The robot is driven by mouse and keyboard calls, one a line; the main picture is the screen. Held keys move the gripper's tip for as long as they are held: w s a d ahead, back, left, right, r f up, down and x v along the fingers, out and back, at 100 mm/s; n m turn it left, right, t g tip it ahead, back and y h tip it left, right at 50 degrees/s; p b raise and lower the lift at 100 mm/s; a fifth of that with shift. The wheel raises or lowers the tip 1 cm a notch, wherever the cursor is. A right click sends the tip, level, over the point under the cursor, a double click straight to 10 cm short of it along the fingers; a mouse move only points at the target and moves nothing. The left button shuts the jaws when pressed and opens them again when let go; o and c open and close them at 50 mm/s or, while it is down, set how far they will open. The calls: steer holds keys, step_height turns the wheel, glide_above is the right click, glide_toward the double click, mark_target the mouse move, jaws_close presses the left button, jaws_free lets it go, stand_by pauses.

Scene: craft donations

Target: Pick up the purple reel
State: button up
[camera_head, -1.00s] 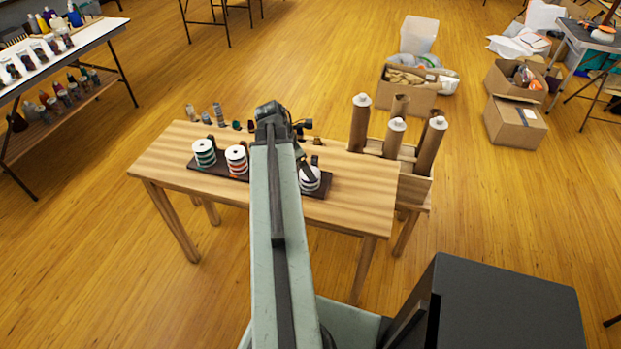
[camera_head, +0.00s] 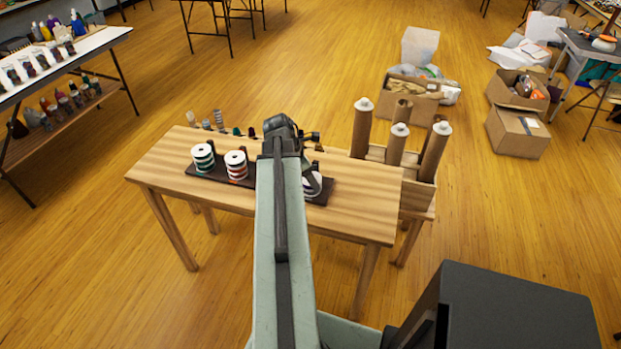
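A dark rack (camera_head: 246,179) lies on the wooden table and holds several white-flanged reels. A green-banded reel (camera_head: 203,157) stands at its left end, with a red-banded reel (camera_head: 236,165) beside it. A third reel (camera_head: 312,189) stands at the right end, partly covered by my arm; its band colour is not clear. I see no purple on any reel; my arm hides the rack's middle.
Several small items (camera_head: 218,120) stand along the table's (camera_head: 345,205) back edge. A wooden holder (camera_head: 418,190) with tall brown tubes (camera_head: 362,130) adjoins the table's right side. Cardboard boxes (camera_head: 517,130) sit farther back on the right.

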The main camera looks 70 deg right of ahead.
step_height(320, 180, up, 10)
steer(key=p, duration=1)
steer(key=shift+r, duration=0.1)
